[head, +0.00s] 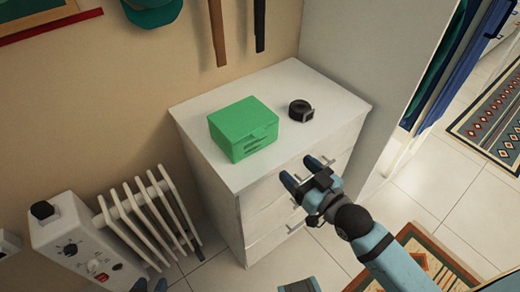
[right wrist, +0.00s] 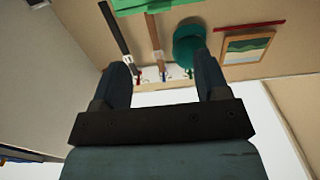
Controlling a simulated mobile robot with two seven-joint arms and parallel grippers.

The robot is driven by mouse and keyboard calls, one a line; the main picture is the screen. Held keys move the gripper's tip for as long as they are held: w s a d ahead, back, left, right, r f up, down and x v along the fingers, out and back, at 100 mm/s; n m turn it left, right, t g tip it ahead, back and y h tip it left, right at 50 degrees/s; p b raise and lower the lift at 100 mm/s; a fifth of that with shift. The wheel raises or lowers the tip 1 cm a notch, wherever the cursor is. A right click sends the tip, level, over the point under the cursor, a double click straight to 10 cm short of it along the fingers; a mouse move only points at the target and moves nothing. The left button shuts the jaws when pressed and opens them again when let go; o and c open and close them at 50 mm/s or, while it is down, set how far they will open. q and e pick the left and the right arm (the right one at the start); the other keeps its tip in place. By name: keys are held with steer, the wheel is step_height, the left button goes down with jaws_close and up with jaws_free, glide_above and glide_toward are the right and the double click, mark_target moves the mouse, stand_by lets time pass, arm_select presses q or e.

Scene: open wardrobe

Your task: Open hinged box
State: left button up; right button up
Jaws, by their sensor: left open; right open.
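The green hinged box (head: 243,130) stands on the white dresser top, near its front left edge, with its lid down. It shows partly as a green edge at the top of the right wrist view (right wrist: 145,5). My right gripper (head: 300,171) is open and empty. It is in front of the dresser's drawers, to the lower right of the box and apart from it. Its two spread fingers also show in the right wrist view (right wrist: 163,75). My left gripper (head: 150,285) is open at the bottom edge of the head view, away from the box; only its fingertips show.
A black rolled belt or watch (head: 300,111) lies right of the box on the dresser (head: 335,100). A white radiator (head: 145,215) stands left of the dresser. A wardrobe panel (head: 350,50) rises at the right. The dresser top's back and right parts are mostly clear.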

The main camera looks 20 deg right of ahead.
mark_target(261, 135)
steer(key=x, duration=1.3)
steer(key=shift+w+b, duration=0.35)
steer(key=shift+b, duration=0.05)
